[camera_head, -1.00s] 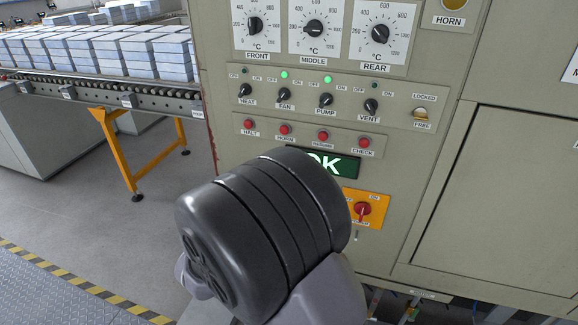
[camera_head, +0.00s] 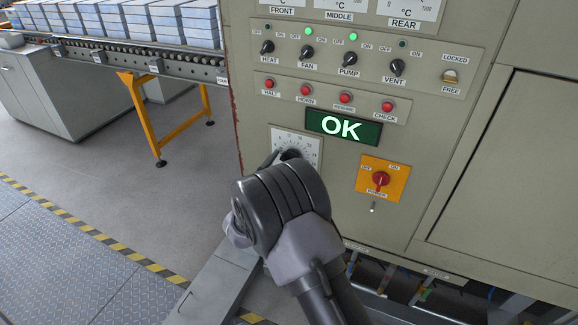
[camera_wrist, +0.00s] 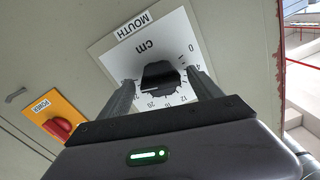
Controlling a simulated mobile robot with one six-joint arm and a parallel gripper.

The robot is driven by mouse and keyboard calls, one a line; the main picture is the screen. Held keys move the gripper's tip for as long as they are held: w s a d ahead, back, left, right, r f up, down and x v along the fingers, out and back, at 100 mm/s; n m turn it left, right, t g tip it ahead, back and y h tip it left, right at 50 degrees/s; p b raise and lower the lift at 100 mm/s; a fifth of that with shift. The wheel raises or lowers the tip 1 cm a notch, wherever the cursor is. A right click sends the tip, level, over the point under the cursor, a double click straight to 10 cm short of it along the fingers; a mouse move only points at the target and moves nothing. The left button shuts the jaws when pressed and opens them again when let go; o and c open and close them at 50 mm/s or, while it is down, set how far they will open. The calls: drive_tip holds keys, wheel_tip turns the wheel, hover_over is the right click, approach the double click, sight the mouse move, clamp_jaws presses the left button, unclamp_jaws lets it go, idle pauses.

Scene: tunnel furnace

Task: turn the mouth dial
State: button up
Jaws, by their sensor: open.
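The mouth dial is a black knob (camera_wrist: 162,76) on a white scale plate (camera_wrist: 112,62) marked "cm", with a "MOUTH" label above it in the wrist view. My gripper (camera_wrist: 161,80) is open, with one finger on each side of the knob. I cannot tell whether the fingers touch it. The knob's pointer direction is hard to read. In the head view, part of the white plate (camera_head: 309,149) shows above my wrist, which hides most of the dial and the fingers.
An orange plate with a red power switch (camera_head: 380,179) sits right of the dial. The green OK display (camera_head: 342,127), red buttons and black selector knobs are above. A conveyor (camera_head: 110,62) with stacked blocks stands at the left. Open floor lies in front of it.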

drive_tip(key=shift+w+d, duration=0.2)
drive_tip(key=shift+w, duration=0.35)
drive_tip(key=shift+c, duration=0.4)
drive_tip(key=c, duration=1.3)
drive_tip(key=shift+o, duration=0.2)
drive_tip(key=shift+n, duration=0.3)
drive_tip(key=n+p, duration=0.1)
drive_tip(key=n, duration=0.4)
drive_tip(key=shift+r, duration=0.15)
drive_tip(key=shift+s+d+n+p, duration=0.1)
drive_tip(key=shift+n+p, duration=0.9)
drive_tip(key=shift+n, duration=2.1)
